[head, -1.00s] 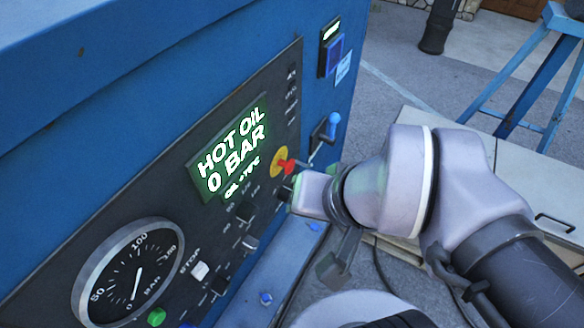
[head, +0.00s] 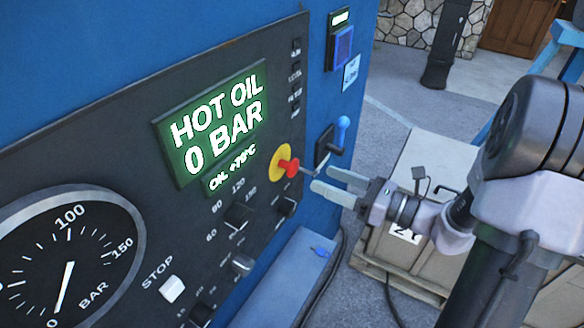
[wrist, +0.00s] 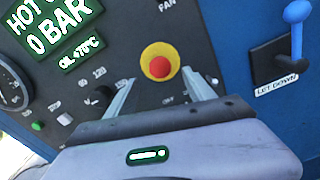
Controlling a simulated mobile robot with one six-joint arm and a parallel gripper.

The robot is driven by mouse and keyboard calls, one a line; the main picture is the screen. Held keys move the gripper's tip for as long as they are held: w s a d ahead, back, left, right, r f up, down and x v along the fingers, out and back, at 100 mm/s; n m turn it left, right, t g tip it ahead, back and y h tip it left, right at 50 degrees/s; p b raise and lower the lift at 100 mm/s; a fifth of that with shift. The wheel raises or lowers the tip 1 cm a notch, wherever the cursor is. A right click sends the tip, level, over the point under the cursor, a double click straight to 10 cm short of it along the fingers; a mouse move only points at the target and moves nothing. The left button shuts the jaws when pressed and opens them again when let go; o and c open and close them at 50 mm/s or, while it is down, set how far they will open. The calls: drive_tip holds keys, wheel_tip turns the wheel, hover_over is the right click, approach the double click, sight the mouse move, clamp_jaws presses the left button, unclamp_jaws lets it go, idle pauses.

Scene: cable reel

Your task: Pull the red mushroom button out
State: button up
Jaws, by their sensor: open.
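The red mushroom button (head: 289,167) sits on a yellow round plate (head: 279,161) on the dark control panel, right of the lit display. In the head view it stands out from the plate. In the wrist view the button (wrist: 160,67) is ahead of my gripper (wrist: 160,88), roughly centred between the two fingers and beyond their tips. In the head view my gripper (head: 322,180) is open and empty, its fingers pointing left toward the panel, just right of the button. The fingers look apart from the button.
The green display (head: 215,125) reads HOT OIL 0 BAR. A blue-handled lever (head: 342,130) labelled LET DOWN in the wrist view stands right of the button. Knobs (head: 238,214), a white STOP button (head: 172,288) and a pressure gauge (head: 68,265) lie lower left. A blue ledge (head: 285,270) juts out below.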

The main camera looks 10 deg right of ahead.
sight(296, 168)
drive_tip(key=b+x, duration=0.1)
drive_tip(key=x, duration=0.8)
drive_tip(key=shift+w+a, duration=0.1)
drive_tip(key=shift+a, duration=0.1)
clamp_jaws()
